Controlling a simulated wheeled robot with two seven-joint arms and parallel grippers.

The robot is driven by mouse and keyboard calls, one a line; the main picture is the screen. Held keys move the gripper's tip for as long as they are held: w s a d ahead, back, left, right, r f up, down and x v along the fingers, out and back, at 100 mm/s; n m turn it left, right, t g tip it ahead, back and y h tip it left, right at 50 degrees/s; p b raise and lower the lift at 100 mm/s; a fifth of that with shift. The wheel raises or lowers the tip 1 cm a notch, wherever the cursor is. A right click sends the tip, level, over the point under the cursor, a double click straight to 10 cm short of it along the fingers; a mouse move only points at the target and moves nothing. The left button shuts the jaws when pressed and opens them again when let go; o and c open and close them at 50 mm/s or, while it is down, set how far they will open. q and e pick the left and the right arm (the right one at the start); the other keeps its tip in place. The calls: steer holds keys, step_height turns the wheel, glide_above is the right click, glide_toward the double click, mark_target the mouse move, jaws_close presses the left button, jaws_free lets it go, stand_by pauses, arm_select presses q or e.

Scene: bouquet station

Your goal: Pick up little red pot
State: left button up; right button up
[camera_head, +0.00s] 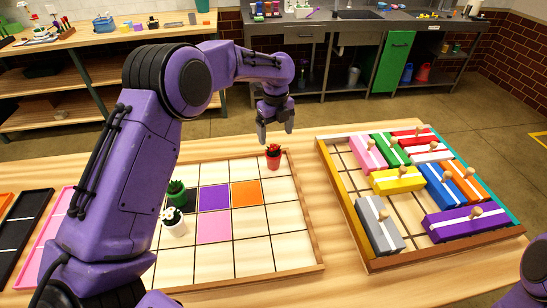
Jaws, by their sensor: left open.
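The little red pot (273,162) holds a small green plant with red on top. It stands upright at the far right corner of the gridded wooden board (277,227). My left gripper (276,134) points down just above and behind it in the picture. Its two fingers are apart with nothing between them. The fingertips look clear of the pot, though the exact gap is hard to judge. My left arm covers the left part of the board. My right gripper is not in view; only a purple piece of my right arm shows at the lower right.
On the board stand a green pot (177,194) and a white pot (174,222), close to my left arm. A wooden tray (370,265) of coloured knobbed blocks lies to the right. Bare tabletop lies between board and tray. Black (20,235) and pink trays lie at the left.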

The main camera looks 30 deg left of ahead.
mark_target(273, 146)
arm_select(q)
steer(key=shift+f, duration=0.65)
steer(key=f+p, duration=0.1)
steer(key=f, duration=0.1)
steer(key=f+p, duration=0.2)
steer(key=f, duration=0.1)
steer(key=shift+s+a+f, duration=0.25)
steer(key=shift+f, duration=0.2)
steer(key=c, duration=1.5)
